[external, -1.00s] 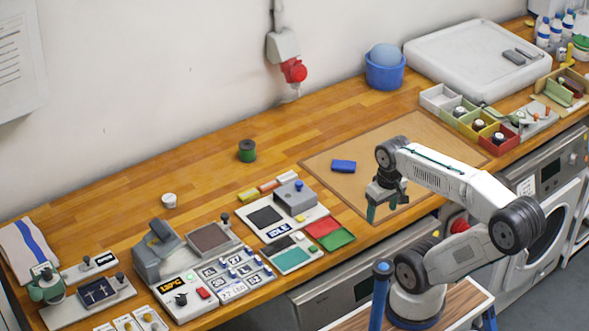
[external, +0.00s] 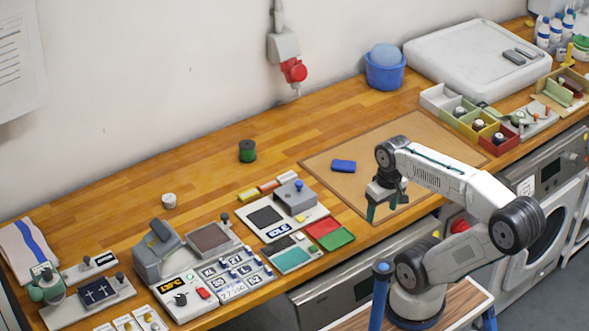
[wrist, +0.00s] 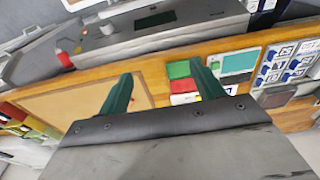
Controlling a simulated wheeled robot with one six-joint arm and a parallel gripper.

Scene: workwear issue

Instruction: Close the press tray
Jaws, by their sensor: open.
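The grey press (external: 160,250) stands at the left of the bench in the external view, with a small lit display, a black knob and a red button on its front. A flat tray with a dark brown pad (external: 209,237) sticks out to its right and has a black knob handle (external: 225,218) at its far corner. The tray's pad also appears at the right edge of the wrist view (wrist: 280,96). My gripper (external: 383,208) is open and empty above the brown mat's front edge, well to the right of the press. Its two green fingers (wrist: 161,90) stand apart in the wrist view.
Key tiles (external: 240,272), a pad station with a grey block (external: 295,195), and red and green squares (external: 330,233) lie between press and gripper. A blue block (external: 343,166) rests on the brown mat (external: 420,140). A green spool (external: 247,151) stands behind; the back bench is mostly clear.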

